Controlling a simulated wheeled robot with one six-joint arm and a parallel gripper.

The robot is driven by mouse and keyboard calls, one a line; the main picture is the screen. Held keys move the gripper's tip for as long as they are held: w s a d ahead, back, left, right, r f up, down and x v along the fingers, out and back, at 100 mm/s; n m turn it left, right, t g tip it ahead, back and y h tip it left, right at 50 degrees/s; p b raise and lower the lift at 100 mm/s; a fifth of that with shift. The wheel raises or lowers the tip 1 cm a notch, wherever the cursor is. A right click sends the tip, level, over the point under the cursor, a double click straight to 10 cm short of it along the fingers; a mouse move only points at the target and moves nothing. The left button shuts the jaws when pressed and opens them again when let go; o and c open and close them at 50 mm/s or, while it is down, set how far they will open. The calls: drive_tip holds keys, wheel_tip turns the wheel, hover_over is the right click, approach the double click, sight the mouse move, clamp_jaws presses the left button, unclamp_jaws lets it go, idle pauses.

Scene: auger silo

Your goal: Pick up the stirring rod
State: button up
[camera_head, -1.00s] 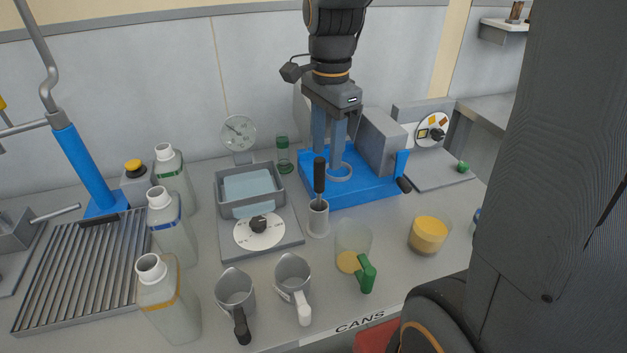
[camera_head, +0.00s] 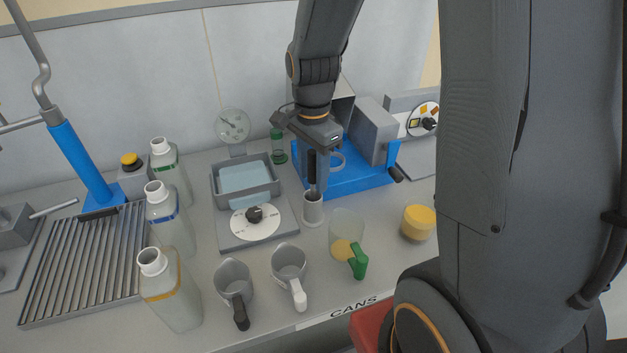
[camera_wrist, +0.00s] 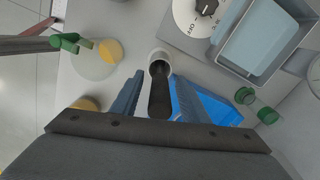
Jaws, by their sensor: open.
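The stirring rod (camera_head: 312,166) has a thick black handle and stands upright in a small grey holder cup (camera_head: 313,211). My gripper (camera_head: 317,176) points down over the rod, its fingers at the height of the handle. In the wrist view the black handle (camera_wrist: 159,98) lies between the two open fingers of my gripper (camera_wrist: 156,92), with a gap on each side. The holder cup's rim (camera_wrist: 159,55) shows just beyond the handle. The rod's lower end is hidden inside the cup.
A blue-based machine (camera_head: 350,182) stands close behind the rod. A dial plate with a grey tray (camera_head: 247,200) is to its left. A clear jug with a green handle (camera_head: 346,228) and two metal jugs (camera_head: 288,262) stand in front. A yellow-filled container (camera_head: 418,223) is at right.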

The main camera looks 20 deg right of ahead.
clamp_jaws()
